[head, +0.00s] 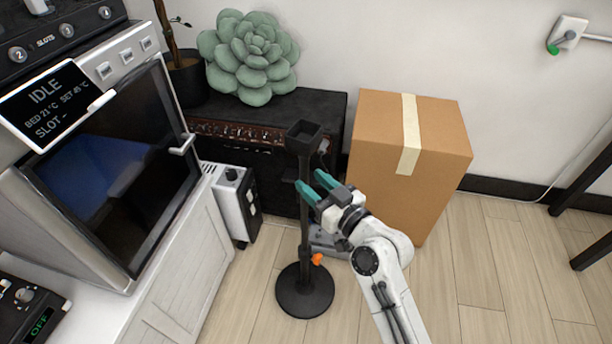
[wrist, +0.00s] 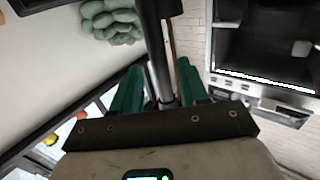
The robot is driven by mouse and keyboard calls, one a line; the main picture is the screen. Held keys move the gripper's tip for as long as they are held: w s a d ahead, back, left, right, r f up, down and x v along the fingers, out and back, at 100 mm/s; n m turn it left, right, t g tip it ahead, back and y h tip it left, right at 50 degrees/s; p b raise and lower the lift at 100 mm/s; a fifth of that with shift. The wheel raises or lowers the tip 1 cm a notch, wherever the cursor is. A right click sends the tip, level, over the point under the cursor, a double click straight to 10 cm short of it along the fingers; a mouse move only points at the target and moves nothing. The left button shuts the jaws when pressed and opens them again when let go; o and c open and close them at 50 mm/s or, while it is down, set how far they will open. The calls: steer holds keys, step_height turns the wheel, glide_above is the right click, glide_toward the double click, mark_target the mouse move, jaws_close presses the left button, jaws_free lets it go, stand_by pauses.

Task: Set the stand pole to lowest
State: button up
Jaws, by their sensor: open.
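The black stand pole (head: 305,215) rises upright from a round black base (head: 305,290) on the wood floor. A square black tray (head: 304,136) tops it, and an orange knob (head: 317,259) sits low on it. My gripper (head: 311,186), with two teal fingers, is beside the upper part of the pole, below the tray. In the wrist view the pole (wrist: 158,60) runs between the spread fingers of my gripper (wrist: 160,85). The gripper is open; I cannot tell whether either finger touches the pole.
A cardboard box (head: 440,150) stands right of the pole. A black amplifier (head: 262,165) with a green succulent cushion (head: 250,58) on top is behind. A white heater (head: 235,205) and a cabinet (head: 185,275) with a screened machine (head: 120,170) are left. Floor at front right is clear.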

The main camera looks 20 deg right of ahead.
steer(key=v, duration=0.7)
stand_by(0.4)
steer(key=s+a+f+g, duration=0.1)
steer(key=s+f+g, duration=0.8)
steer(key=s+f, duration=0.25)
steer(key=s+d+f+m+g+h, duration=0.2)
steer(key=s+d+g, duration=0.15)
steer(key=s, duration=0.45)
steer(key=s+d+f+m+g+h, duration=0.1)
steer(key=s+d+f+g+h, duration=0.2)
steer(key=s, duration=0.4)
step_height(320, 180, up, 25)
steer(key=s+p, duration=0.1)
steer(key=p, duration=2.3)
steer(key=shift+a+g, duration=0.4)
steer(key=shift+g, duration=0.05)
steer(key=shift+s+r, duration=0.1)
steer(key=shift+s, duration=0.1)
